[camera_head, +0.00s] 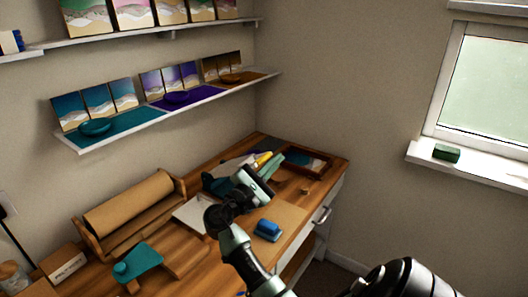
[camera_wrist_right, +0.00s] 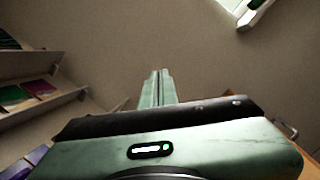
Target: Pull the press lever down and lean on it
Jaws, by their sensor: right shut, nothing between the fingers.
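I cannot make out a press or its lever for certain in either view. My right gripper (camera_head: 272,163) reaches over the back part of the wooden workbench (camera_head: 228,160). Its two pale green fingers are together and empty, and they also show in the right wrist view (camera_wrist_right: 157,88). The gripper and its dark wrist hide part of the bench, including most of a dark teal shape (camera_head: 213,184) beside it. My left gripper is not in view.
A framed picture (camera_head: 307,160) lies at the bench's far right corner. A blue block (camera_head: 268,229) lies near the front edge. A brown paper roll (camera_head: 130,203) sits in a wooden holder, with a teal piece (camera_head: 143,257) in front. Shelves (camera_head: 165,117) hang on the left wall.

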